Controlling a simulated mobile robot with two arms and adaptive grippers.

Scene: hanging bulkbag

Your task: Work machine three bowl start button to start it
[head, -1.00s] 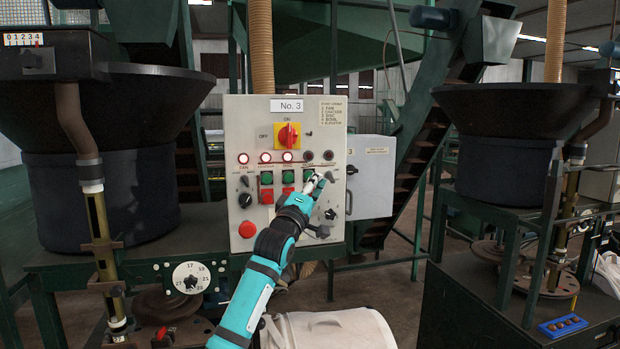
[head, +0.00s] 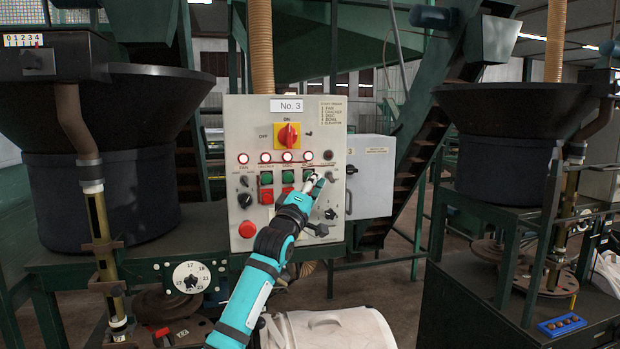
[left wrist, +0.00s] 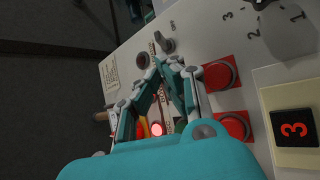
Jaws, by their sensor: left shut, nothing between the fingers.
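The light grey control panel (head: 235,130) marked No. 3 stands in the middle of the head view. Its bowl lamp (head: 308,157) glows red in the upper row. The bowl column's green start button (head: 308,174) is mostly hidden by my left gripper (head: 313,182). That gripper is shut and empty, its fingertips at or just in front of the button; I cannot tell whether they touch. In the left wrist view the closed fingers (left wrist: 168,64) reach the panel face beside a red button (left wrist: 220,75). My right gripper is not in view.
A red and yellow main switch (head: 288,134) sits higher on the panel. A red stop button (head: 247,229) is at lower left. The unlit lamp (head: 328,156) is at the row's right end. A grey box (head: 371,180) stands right of the panel.

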